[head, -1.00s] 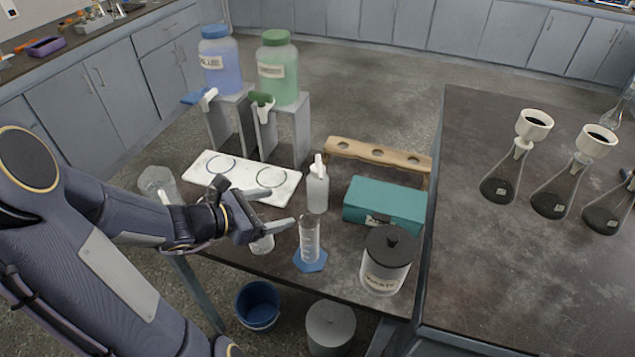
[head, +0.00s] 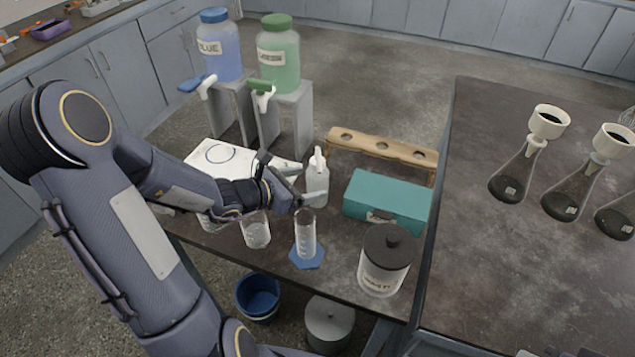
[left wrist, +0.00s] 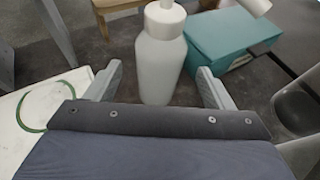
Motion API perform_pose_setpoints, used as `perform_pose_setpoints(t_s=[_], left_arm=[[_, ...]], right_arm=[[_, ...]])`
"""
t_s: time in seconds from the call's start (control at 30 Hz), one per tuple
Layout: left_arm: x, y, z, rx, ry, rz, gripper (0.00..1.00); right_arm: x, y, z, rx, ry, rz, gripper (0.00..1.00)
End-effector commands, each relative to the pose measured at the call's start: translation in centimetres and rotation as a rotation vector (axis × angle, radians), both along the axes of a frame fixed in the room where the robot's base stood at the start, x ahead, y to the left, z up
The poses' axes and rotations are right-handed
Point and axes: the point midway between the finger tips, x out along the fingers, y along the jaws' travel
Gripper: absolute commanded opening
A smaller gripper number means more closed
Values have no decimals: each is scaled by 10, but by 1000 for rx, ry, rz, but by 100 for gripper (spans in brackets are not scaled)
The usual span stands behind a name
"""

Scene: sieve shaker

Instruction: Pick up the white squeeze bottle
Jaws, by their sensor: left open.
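The white squeeze bottle (head: 317,182) stands upright on the dark table, left of the teal box. My left gripper (head: 296,180) is open just to the left of the bottle, its fingers pointing toward it. In the left wrist view the bottle (left wrist: 160,55) stands ahead, between the lines of the two open fingers (left wrist: 158,85). No finger clearly touches it. My right gripper is not in view.
A graduated cylinder (head: 305,238) and a beaker (head: 256,233) stand close in front of the gripper. A teal box (head: 388,198), a wooden rack (head: 385,150) and a dark-lidded jar (head: 385,265) are nearby. Two jugs (head: 220,50) stand on risers behind.

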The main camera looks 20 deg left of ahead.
Motion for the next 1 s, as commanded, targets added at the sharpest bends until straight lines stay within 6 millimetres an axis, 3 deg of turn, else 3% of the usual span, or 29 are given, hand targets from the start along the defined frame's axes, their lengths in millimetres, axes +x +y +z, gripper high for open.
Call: perform_pose_setpoints(t_s=[0.23,0.53,0.77,1.0], left_arm=[[30,-16,-13,-1,0,-3,75],[34,-18,-15,0,-1,-1,75],[34,-17,-15,0,-1,-1,45],[34,-18,-14,0,-2,-1,44]], right_arm=[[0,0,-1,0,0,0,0],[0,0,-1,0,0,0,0],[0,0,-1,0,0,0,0],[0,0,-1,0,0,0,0]])
